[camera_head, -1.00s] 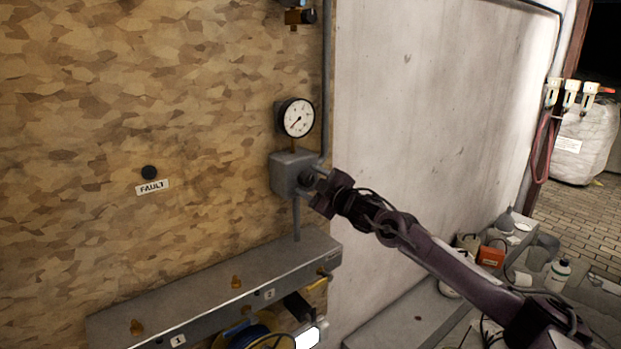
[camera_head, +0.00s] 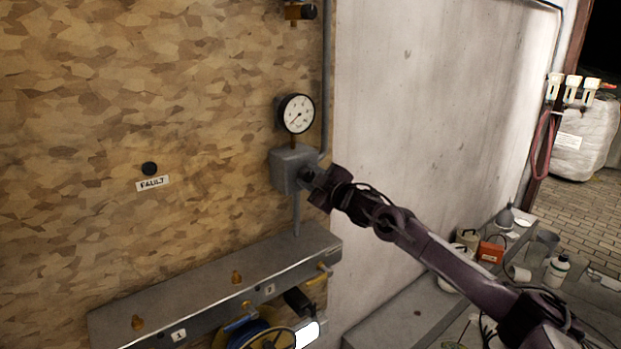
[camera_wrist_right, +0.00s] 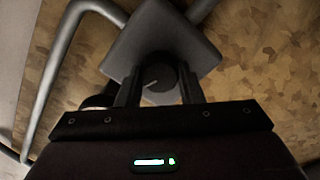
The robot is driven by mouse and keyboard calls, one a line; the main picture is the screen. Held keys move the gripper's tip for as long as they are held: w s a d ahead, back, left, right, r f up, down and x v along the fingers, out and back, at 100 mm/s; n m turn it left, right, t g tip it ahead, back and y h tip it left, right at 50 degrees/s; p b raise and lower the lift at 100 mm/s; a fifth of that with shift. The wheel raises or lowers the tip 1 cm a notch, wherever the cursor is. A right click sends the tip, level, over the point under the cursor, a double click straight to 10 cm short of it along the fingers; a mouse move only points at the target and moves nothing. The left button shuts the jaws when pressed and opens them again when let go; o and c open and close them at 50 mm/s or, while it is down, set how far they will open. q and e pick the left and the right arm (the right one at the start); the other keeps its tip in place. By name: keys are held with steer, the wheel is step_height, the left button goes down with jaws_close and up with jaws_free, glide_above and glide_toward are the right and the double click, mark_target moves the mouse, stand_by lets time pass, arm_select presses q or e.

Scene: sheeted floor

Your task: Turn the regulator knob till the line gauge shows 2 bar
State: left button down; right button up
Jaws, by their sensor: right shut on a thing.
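The line gauge (camera_head: 297,114) is a round white dial with a dark rim on the board. Its needle points to the lower left; the numbers are too small to read. Below it is the grey regulator box (camera_head: 286,163), with the dark regulator knob on its front. My right gripper (camera_head: 312,180) is at the knob, which it partly hides in the head view. In the right wrist view the knob (camera_wrist_right: 158,77), with a pale mark line, sits between the two fingers of my right gripper (camera_wrist_right: 158,90), which is shut on it. My left gripper is not in view.
A grey pipe (camera_head: 327,80) runs down beside the gauge. Below is a metal shelf (camera_head: 205,287) with small brass fittings. A black button (camera_head: 149,169) above a FAULT label (camera_head: 152,183) is at left. Bottles and containers (camera_head: 557,270) stand at lower right.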

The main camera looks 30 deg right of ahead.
steer(key=m+p, duration=0.2)
steer(key=m, duration=0.3)
steer(key=shift+r, duration=0.1)
steer(key=m+p, duration=0.3)
steer(key=m, duration=0.2)
steer(key=shift+m, duration=0.3)
stand_by(0.4)
steer(key=o, duration=1)
steer(key=shift+c, duration=0.2)
steer(key=s+b, duration=0.3)
steer(key=s, duration=0.4)
steer(key=shift+s+d, duration=0.35)
steer(key=shift+s, duration=0.05)
